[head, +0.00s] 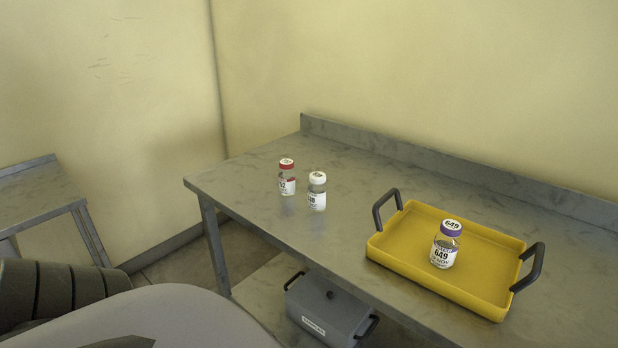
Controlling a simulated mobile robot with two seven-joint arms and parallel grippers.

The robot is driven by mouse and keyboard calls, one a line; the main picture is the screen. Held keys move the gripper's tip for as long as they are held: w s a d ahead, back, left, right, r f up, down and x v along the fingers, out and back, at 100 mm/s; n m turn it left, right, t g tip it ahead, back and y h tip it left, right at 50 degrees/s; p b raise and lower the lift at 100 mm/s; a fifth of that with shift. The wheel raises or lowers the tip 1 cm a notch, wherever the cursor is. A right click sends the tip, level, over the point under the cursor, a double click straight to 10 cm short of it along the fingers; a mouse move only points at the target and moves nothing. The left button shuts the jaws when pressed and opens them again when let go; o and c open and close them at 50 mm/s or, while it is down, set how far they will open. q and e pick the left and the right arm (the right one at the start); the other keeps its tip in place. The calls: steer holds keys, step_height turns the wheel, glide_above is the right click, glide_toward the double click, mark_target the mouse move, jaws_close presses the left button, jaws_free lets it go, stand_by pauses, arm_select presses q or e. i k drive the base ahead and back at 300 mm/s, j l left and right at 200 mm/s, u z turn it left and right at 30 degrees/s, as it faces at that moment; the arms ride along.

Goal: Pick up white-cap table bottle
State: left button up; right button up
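A clear bottle with a white cap (317,190) and a printed label stands upright on the metal table (260,170), left of the yellow tray. A red-capped bottle (287,178) stands upright close beside it, slightly behind and to the left, with a small gap between them. Neither of my grippers shows in the head view, and both bottles stand free.
A yellow tray (400,262) with two dark handles holds a purple-capped bottle (446,244) marked 649. A grey lidded box (325,308) sits on the lower shelf. A raised ledge (450,165) runs along the table's back. Another metal table (35,195) stands at the left.

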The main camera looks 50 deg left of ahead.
mark_target(318, 187)
steer(key=u, duration=1.55)
